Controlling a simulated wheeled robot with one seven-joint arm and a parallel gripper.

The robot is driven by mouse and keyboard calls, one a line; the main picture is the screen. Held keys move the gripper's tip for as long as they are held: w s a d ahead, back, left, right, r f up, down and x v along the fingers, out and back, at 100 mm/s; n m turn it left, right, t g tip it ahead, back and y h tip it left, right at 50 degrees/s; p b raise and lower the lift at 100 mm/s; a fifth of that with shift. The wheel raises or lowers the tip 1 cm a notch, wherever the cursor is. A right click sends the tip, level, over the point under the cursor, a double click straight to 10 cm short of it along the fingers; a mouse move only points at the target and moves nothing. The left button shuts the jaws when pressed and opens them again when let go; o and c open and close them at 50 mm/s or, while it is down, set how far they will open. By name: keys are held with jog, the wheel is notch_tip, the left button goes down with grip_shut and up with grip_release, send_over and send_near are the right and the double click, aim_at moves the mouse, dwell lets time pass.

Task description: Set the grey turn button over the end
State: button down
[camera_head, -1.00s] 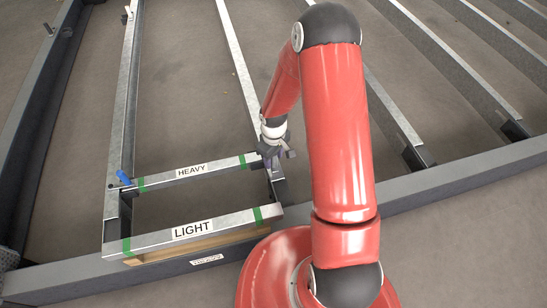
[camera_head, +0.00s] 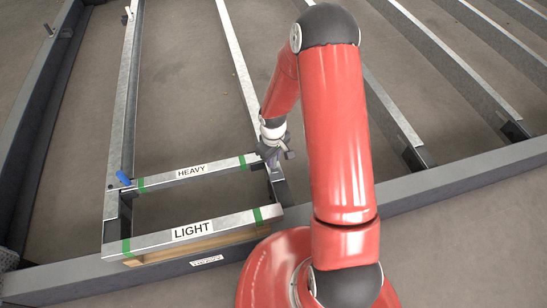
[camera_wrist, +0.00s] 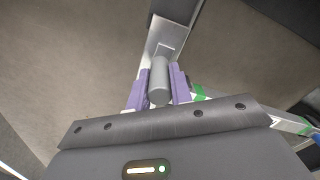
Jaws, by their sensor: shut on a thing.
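The grey turn button (camera_wrist: 160,82) shows in the wrist view as a short grey cylinder between the purple fingers of my gripper (camera_wrist: 158,92). The fingers are shut on it, one on each side. A pale metal rail with a flat plate (camera_wrist: 165,50) lies just beyond it. In the head view my gripper (camera_head: 271,160) is at the right end of the bar labelled HEAVY (camera_head: 195,172), over the right-hand rail. The button is mostly hidden there by the gripper, and I cannot tell which way it is turned.
A bar labelled LIGHT (camera_head: 190,233) with green bands lies nearer, above a wooden strip (camera_head: 215,242). A blue handle (camera_head: 124,179) stands at the left end of the HEAVY bar. Dark frame beams (camera_head: 430,190) surround the rails; bare floor shows between them.

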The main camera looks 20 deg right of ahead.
jog(key=a+m, duration=0.1)
jog(key=m+b, duration=0.1)
jog(key=m, duration=0.1)
jog(key=shift+w+a+f, duration=0.1)
jog(key=shift+w+a, duration=0.05)
jog(key=shift+a, duration=0.25)
jog(key=shift+w+a+m, duration=0.7)
jog(key=shift+w+m, duration=0.25)
jog(key=shift+m, duration=1.4)
jog(key=shift+w+a+m, duration=0.7)
jog(key=shift+w+m, duration=0.2)
jog(key=shift+m, duration=1.5)
jog(key=shift+w+a+m, duration=0.7)
jog(key=shift+w+m, duration=0.25)
jog(key=shift+m, duration=1.4)
jog(key=c, duration=1.3)
grip_release()
jog(key=shift+o, duration=0.2)
notch_tip(320, 180, up, 8)
jog(key=shift+p, duration=0.45)
